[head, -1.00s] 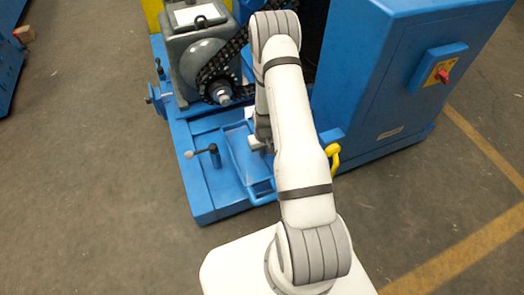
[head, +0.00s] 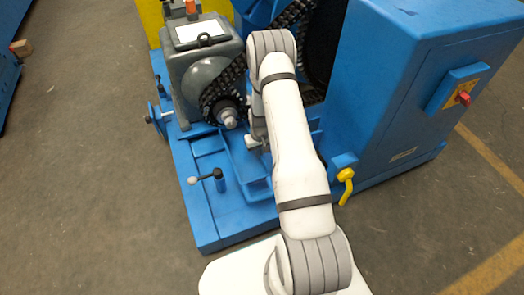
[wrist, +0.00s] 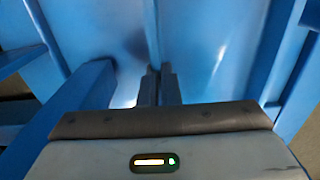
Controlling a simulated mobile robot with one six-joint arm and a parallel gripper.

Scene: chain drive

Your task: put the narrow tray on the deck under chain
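The narrow tray (head: 238,160) is blue and lies low over the blue deck (head: 212,232), beside the sprocket. Its right part is hidden behind my arm in the head view. Whether it touches the deck is not clear. My gripper (wrist: 158,82) shows in the wrist view with its fingers close together on a thin blue wall, which looks like part of the tray. In the head view my gripper is mostly hidden by my arm. The dark chain (head: 222,88) runs around the sprocket, above and behind the tray.
A grey gear housing (head: 190,75) stands at the back left. A tall blue cabinet (head: 400,90) stands at the right.

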